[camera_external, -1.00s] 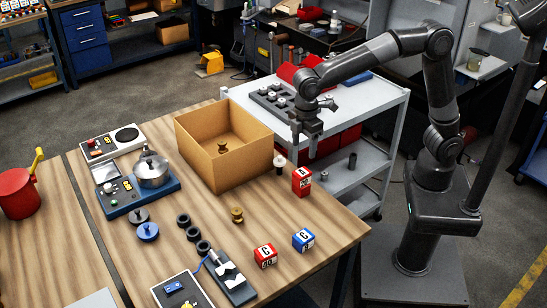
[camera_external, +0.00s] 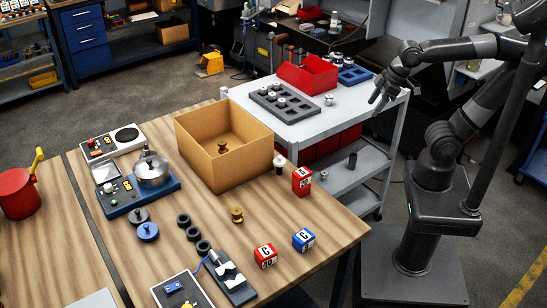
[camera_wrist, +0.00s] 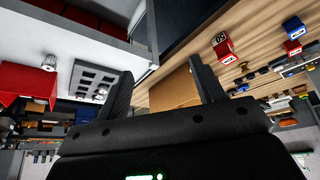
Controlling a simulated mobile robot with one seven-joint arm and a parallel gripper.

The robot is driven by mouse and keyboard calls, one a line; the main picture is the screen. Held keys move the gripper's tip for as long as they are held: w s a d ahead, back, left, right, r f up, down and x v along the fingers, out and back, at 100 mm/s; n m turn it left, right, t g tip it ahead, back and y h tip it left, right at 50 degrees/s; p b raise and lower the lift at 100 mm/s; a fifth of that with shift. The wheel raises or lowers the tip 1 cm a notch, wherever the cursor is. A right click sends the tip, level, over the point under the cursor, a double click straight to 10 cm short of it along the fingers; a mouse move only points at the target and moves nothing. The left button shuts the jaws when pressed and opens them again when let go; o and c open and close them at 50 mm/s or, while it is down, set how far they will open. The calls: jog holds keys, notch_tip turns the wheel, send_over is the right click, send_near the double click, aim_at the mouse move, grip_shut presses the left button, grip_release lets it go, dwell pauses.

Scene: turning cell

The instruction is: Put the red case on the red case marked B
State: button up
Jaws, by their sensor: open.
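A red case (camera_external: 302,181) stands upright near the table's right edge, beside the cardboard box; its letter is too small to read surely. A second red case (camera_external: 265,256), marked C, stands nearer the front edge, left of a blue case (camera_external: 303,240) also marked C. My gripper (camera_external: 377,102) is open and empty, over the right end of the grey trolley, apart from all cases. In the wrist view its fingers (camera_wrist: 160,88) are spread, with the nearer red case (camera_wrist: 223,47), the blue case (camera_wrist: 294,27) and the other red case (camera_wrist: 291,47) beyond them.
The open cardboard box (camera_external: 215,165) holds a brass spool. The trolley (camera_external: 345,115) carries a red bin (camera_external: 308,75), a dark tray (camera_external: 283,104) and a blue tray. A spindle-like part (camera_external: 280,163) stands close to the first red case. Black rings and a V-block lie left of the C cases.

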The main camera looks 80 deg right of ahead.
jog(key=shift+m+t, duration=0.4)
jog(key=shift+m, duration=0.2)
jog(key=s, duration=0.1)
jog(key=s+d+f, duration=0.1)
jog(key=s, duration=0.1)
jog(key=shift+s+d+f, duration=0.2)
jog(key=shift+f, duration=0.1)
